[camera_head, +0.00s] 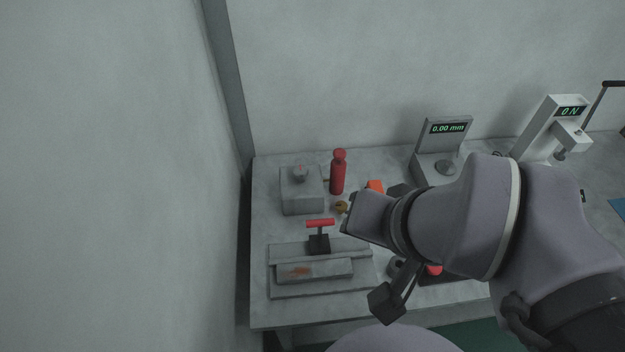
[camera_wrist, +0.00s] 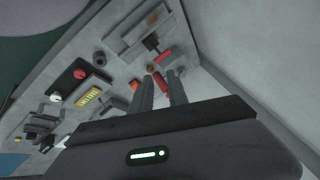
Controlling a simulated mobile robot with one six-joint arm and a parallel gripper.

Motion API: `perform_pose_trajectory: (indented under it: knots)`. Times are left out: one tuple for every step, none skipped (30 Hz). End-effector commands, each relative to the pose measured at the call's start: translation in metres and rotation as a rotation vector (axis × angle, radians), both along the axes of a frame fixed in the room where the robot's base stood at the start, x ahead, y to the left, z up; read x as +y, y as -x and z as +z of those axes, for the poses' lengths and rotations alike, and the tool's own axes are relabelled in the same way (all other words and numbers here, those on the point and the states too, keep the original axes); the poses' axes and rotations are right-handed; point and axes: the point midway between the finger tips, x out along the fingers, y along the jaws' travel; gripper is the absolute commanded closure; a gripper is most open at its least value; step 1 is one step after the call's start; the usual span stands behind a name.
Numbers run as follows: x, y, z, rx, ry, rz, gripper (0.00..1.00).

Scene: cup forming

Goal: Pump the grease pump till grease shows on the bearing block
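A red cylinder with a red cap (camera_head: 338,175), which looks like the grease pump, stands upright at the back of the bench. A grey block with a round top piece (camera_head: 300,192), likely the bearing block, stands left of it, with a short line between them. I can make out no grease on it. My gripper (camera_wrist: 160,75) is open in the wrist view. The red cylinder (camera_wrist: 161,84) appears between its two fingers, beyond them; contact cannot be told. In the head view my arm hides the fingers, right of and in front of the cylinder.
A red T-handle on a black base (camera_head: 320,224) and a brown-stained slab (camera_head: 318,271) lie at front left. A small brass piece (camera_head: 341,207) sits before the cylinder. A gauge reading 0.00 mm (camera_head: 447,128) and a 0 N stand (camera_head: 570,111) are right. Walls close the left and back.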

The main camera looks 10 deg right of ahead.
Motion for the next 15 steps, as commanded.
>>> perform_pose_trajectory:
  knots:
    - [0.0,0.0,0.0,0.0,0.0,0.0,0.92]
    - [0.0,0.0,0.0,0.0,0.0,0.0,0.98]
    - [0.0,0.0,0.0,0.0,0.0,0.0,1.0]
    - [0.0,0.0,0.0,0.0,0.0,0.0,1.0]
    - [0.0,0.0,0.0,0.0,0.0,0.0,1.0]
    - [0.0,0.0,0.0,0.0,0.0,0.0,1.0]
    - [0.0,0.0,0.0,0.0,0.0,0.0,1.0]
    - [0.0,0.0,0.0,0.0,0.0,0.0,1.0]
    - [0.0,0.0,0.0,0.0,0.0,0.0,1.0]
    - [0.0,0.0,0.0,0.0,0.0,0.0,1.0]
    - [0.0,0.0,0.0,0.0,0.0,0.0,1.0]
    - [0.0,0.0,0.0,0.0,0.0,0.0,1.0]
    - [0.0,0.0,0.0,0.0,0.0,0.0,1.0]
    - [0.0,0.0,0.0,0.0,0.0,0.0,1.0]
    - [0.0,0.0,0.0,0.0,0.0,0.0,1.0]
